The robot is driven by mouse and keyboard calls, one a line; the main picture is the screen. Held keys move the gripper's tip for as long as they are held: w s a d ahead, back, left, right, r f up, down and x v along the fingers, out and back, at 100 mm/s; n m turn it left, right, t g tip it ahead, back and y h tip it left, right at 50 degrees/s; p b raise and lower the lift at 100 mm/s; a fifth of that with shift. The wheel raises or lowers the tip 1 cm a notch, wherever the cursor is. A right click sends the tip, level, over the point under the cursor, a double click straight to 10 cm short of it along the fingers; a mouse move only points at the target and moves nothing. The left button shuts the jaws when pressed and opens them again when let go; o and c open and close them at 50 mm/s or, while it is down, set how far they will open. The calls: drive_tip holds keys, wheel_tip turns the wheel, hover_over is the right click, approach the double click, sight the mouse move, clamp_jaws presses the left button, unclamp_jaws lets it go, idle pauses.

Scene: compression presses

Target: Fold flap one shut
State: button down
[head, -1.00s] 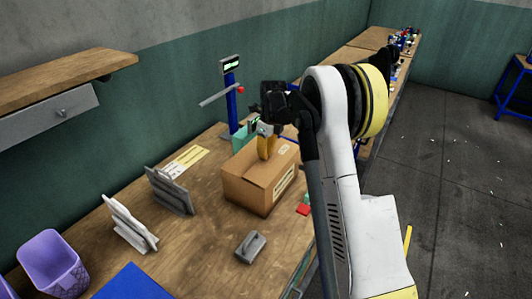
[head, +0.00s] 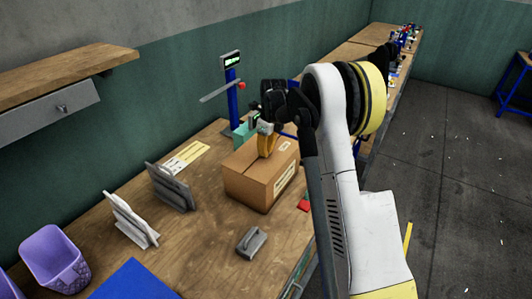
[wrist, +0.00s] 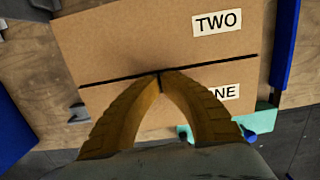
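The cardboard box (head: 262,186) stands on the wooden bench in the head view, and its top looks flat. In the wrist view, flap two (wrist: 130,45), labelled TWO, and flap one (wrist: 160,115), its label partly covered by a finger, lie about level with a dark narrow seam between them. My gripper (wrist: 160,74) has its yellow fingers shut, tips together at the seam, with nothing between them. It also shows over the box top in the head view (head: 266,155). I cannot tell whether the tips touch the cardboard.
A grey tool (head: 251,243) lies in front of the box, and a small red object (head: 304,203) is at the bench edge. Grey (head: 170,188) and white (head: 131,220) stands and a purple basket (head: 52,262) are to the left. A blue post (head: 232,100) rises behind.

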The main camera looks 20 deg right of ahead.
sight(269, 157)
wheel_tip(269, 157, up, 12)
drive_tip(key=s, duration=0.1)
drive_tip(key=s+a+r+n+t, duration=0.1)
drive_tip(key=s+a+r+n, duration=0.3)
drive_tip(key=s+r+n, duration=0.25)
drive_tip(key=s+a+n+t+b, duration=0.15)
drive_tip(key=s+a+n, duration=0.25)
drive_tip(key=s+n, duration=0.4)
drive_tip(key=s+a+n+t+b, duration=0.1)
drive_tip(key=s+a+n+t, duration=0.15)
drive_tip(key=s+n, duration=0.6)
drive_tip(key=s+a+f+n, duration=0.1)
drive_tip(key=s+f+n, duration=0.2)
drive_tip(key=s, duration=0.2)
drive_tip(key=s+a+f+n+t+b, duration=0.1)
drive_tip(key=s+a+f+n, duration=0.1)
drive_tip(key=s, duration=0.4)
drive_tip(key=shift+f+n+h, duration=0.3)
drive_tip(key=shift+f+n, duration=0.3)
drive_tip(key=shift+f, duration=0.25)
